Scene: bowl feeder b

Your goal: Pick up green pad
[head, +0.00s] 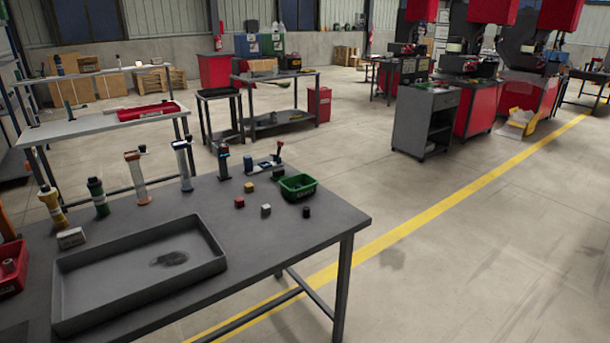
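I cannot pick out a green pad for certain. The green things on the near table (300,235) are a small open green bin (298,187) at its far right corner and an upright dark green post-like item (99,198) at its far left. A dark oval patch (170,258) shows on the floor of the large grey tray (72,312); its nature is unclear. Neither my left nor my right gripper is in view.
Small red (239,202), white (266,210), black (306,212) and yellow (249,187) cubes lie near the bin. Several upright items line the far edge. A white box (71,238) and red bin (12,268) are left. The table's right front is clear.

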